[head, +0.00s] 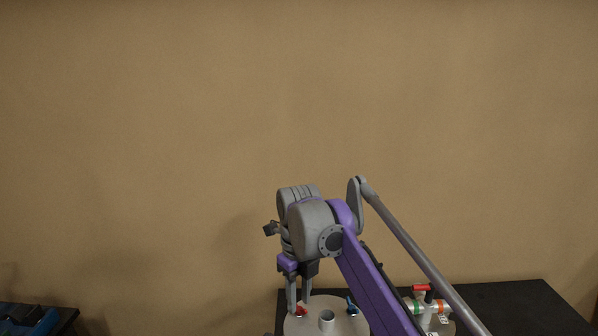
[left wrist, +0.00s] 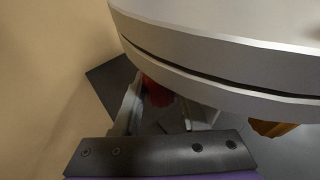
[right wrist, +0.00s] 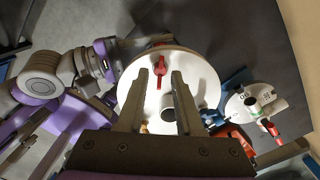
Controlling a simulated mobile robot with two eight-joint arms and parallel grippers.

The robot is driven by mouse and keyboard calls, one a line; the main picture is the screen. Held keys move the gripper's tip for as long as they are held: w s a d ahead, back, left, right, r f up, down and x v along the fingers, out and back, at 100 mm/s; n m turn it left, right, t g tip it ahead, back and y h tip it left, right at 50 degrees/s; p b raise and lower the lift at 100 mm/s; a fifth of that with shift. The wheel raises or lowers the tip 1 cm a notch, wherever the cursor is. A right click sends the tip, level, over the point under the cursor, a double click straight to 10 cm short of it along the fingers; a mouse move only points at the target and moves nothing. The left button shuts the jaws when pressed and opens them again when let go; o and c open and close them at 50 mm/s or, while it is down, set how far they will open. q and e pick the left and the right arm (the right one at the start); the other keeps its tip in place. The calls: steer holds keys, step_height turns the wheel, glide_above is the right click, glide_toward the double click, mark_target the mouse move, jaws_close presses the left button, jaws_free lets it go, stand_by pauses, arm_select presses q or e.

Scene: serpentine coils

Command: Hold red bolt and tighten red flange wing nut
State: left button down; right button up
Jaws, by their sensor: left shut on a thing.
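A red flange wing nut (right wrist: 159,65) sits on top of the round white flange (right wrist: 205,75), near its edge. It also shows in the head view (head: 300,311), just below my right gripper (head: 299,300). In the right wrist view, my right gripper (right wrist: 156,78) is open, its fingers spread either side of the wing nut's line; whether they reach its height I cannot tell. Under the flange rim, in the left wrist view, my left gripper (left wrist: 160,97) is shut on the red bolt (left wrist: 156,90). The bolt is partly hidden by the rim and a finger.
A white pipe stub (head: 327,316) rises from the flange, beside a blue wing nut (head: 352,305). An orange bolt (left wrist: 272,128) shows under the rim. A smaller fitting with a red handle (head: 424,288) stands to the right on the black table (head: 520,300).

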mark_target(299, 304)
steer(key=shift+r, duration=0.1)
steer(key=shift+r, duration=2.15)
